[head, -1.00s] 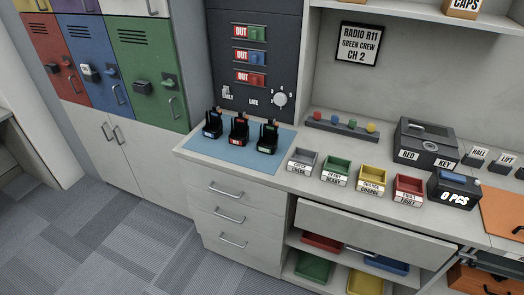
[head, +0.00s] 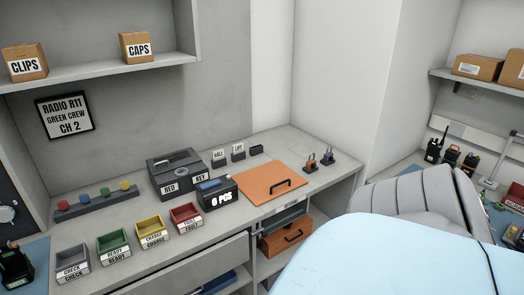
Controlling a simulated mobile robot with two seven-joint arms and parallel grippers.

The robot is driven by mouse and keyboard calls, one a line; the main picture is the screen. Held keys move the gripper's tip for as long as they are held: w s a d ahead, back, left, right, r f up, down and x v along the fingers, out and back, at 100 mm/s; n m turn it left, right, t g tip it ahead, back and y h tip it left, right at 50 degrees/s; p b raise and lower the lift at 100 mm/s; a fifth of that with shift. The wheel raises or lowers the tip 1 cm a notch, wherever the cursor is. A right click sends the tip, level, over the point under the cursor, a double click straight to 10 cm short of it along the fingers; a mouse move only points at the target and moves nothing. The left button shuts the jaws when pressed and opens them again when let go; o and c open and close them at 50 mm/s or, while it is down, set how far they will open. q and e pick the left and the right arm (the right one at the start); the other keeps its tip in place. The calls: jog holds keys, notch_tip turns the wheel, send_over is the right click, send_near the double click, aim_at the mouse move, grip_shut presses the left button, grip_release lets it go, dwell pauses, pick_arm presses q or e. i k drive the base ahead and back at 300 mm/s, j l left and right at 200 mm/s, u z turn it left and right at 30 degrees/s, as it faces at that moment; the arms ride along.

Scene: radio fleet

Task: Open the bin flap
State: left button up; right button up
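A flat orange panel (head: 268,184) with a dark bar handle (head: 281,186) lies flush on the counter, right of the small black box marked PCS. It looks like a closed flap, but no label on it names it as the bin flap. Below the counter edge there is an orange front (head: 284,240) with its own dark handle. Neither of my grippers is in view.
Small grey, green, yellow and red trays (head: 152,232) line the counter front. A dark RED/KEY case (head: 178,172) stands behind the PCS box (head: 217,193). A large pale blue shape (head: 375,258) and a grey ribbed shape (head: 415,205) block the lower right.

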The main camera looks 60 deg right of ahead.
aim_at(261, 184)
jog(key=z, duration=2.05)
